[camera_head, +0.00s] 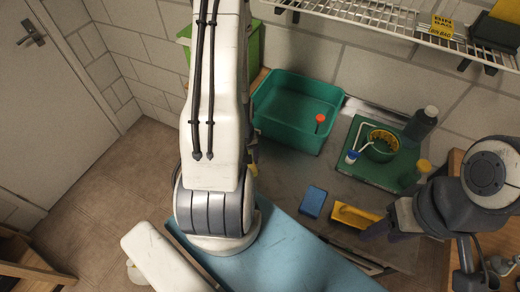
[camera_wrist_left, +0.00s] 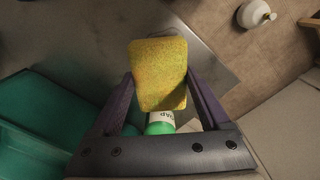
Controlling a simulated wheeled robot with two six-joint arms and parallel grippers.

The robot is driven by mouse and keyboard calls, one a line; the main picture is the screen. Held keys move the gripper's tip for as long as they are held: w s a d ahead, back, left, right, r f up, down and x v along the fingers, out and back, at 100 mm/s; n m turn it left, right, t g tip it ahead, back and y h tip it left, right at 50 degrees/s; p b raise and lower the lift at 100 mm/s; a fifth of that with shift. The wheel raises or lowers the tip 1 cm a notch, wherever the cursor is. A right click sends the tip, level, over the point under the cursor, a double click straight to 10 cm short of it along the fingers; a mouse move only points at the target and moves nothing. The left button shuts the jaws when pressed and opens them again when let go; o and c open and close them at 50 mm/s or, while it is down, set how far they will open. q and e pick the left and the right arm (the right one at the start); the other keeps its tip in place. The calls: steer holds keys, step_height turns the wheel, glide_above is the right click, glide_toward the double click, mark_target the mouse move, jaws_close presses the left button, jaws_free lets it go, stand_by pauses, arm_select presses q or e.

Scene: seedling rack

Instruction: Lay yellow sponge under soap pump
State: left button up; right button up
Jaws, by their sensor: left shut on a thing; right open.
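In the left wrist view, the yellow sponge (camera_wrist_left: 158,75) is held upright between the fingers of my left gripper (camera_wrist_left: 160,88), which is shut on it. A green bottle with a white label (camera_wrist_left: 160,122), probably the soap pump, shows just below the sponge's lower edge; its top is hidden, and I cannot tell whether they touch. In the head view, a large white arm of mine hides the left gripper, the sponge and that bottle. My right gripper (camera_head: 378,229) is open, beside a yellow block-like thing (camera_head: 355,216) on the counter.
A blue sponge (camera_head: 312,202) lies on the counter. A green basin (camera_head: 275,125) holds an orange-topped thing (camera_head: 320,118). A wire shelf (camera_head: 400,22) hangs above.

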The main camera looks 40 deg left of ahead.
mark_target(260, 132)
arm_select(q)
steer(key=shift+w+f+b, duration=0.2)
steer(key=shift+f+b, duration=0.05)
steer(key=shift+b, duration=0.5)
steer(key=w+p, duration=0.1)
steer(key=w, duration=0.2)
steer(key=w+a+p, duration=0.1)
steer(key=w, duration=0.2)
steer(key=w+a+p, duration=0.1)
steer(key=w, duration=0.3)
steer(key=shift+a+r+p, duration=0.1)
steer(key=shift+r+p, duration=0.1)
steer(key=shift+p, duration=0.2)
steer(key=shift+f+b, duration=1.35)
steer(key=shift+f, duration=0.35)
arm_select(e)
steer(key=shift+f, duration=0.7)
arm_select(q)
steer(key=shift+f, duration=0.1)
arm_select(e)
steer(key=shift+f, duration=0.1)
arm_select(q)
steer(key=shift+f+b, duration=0.4)
arm_select(e)
steer(key=shift+f, duration=0.3)
arm_select(q)
steer(key=shift+f, duration=0.15)
arm_select(e)
steer(key=shift+f, duration=0.1)
